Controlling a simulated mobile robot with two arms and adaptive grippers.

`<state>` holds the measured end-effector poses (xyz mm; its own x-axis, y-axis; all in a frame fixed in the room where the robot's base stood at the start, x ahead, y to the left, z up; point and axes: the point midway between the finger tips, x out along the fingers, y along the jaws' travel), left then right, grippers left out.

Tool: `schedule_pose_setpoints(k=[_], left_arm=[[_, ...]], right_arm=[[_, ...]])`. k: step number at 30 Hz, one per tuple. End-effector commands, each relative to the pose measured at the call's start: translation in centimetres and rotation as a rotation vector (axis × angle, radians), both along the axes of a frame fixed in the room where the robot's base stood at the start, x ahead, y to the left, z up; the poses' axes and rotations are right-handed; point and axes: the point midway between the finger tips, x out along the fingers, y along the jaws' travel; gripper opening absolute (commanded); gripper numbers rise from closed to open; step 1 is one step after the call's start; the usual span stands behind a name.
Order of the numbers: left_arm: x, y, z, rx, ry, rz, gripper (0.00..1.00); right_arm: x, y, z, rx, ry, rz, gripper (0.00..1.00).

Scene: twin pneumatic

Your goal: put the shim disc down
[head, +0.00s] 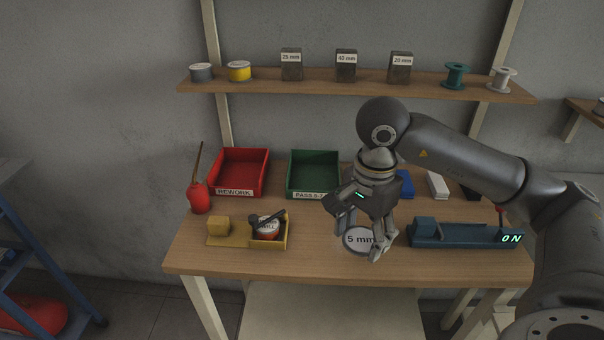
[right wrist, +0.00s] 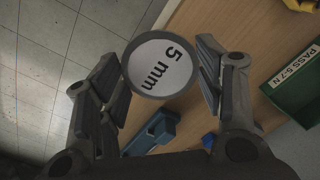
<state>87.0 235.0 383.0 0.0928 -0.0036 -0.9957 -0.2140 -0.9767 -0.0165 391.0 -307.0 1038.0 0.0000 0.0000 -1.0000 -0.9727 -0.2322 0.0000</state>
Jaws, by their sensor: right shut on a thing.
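The shim disc (head: 355,241) is a grey-rimmed round with a white face marked "5 mm". It also shows in the right wrist view (right wrist: 160,67), between the two fingers. My right gripper (head: 363,245) is shut on it, over the front middle of the wooden workbench (head: 330,262). In the right wrist view the gripper (right wrist: 162,72) has a finger on each side of the disc. I cannot tell whether the disc touches the bench top or hangs just above it. My left gripper is not in view.
A red REWORK bin (head: 237,192) and a green PASS bin (head: 313,194) stand at the back. A yellow tray (head: 222,240) with small items is on the left. Bench between tray and disc is bare.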

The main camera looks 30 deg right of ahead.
Motion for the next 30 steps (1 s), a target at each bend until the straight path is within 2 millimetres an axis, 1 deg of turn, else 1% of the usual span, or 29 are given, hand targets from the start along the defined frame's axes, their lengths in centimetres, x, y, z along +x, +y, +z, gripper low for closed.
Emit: schedule_pose_setpoints(k=[6, 8, 10, 14, 18, 21, 24, 27, 30], left_arm=[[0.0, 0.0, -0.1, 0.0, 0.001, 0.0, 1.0], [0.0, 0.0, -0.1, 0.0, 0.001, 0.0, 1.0], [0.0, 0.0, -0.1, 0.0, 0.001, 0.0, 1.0], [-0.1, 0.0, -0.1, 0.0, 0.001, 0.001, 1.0], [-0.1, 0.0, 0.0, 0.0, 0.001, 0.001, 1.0], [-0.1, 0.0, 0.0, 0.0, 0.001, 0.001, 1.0], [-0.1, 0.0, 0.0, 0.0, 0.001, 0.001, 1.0], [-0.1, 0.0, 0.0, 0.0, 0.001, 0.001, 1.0], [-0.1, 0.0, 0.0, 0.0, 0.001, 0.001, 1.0]], right_arm=[[-0.2, 0.2, 0.0, 0.0, 0.0, 0.02, 0.34], [-0.2, 0.6, -0.2, 0.002, 0.001, 0.061, 0.34], [-0.1, 1.4, -0.8, 0.002, 0.003, 0.145, 0.34], [-0.1, 3.7, -2.1, 0.005, 0.005, 0.395, 0.34], [-0.2, 6.6, -3.7, 0.006, 0.005, 0.72, 0.34], [-0.5, 8.4, -4.7, 0.004, 0.003, 0.932, 0.34], [-0.7, 9.9, -5.4, 0.004, 0.002, 1.109, 0.34], [-1.0, 10.9, -5.9, 0.002, 0.0, 1.235, 0.34], [-1.1, 11.5, -6.2, 0.0, -0.001, 1.309, 0.34]])
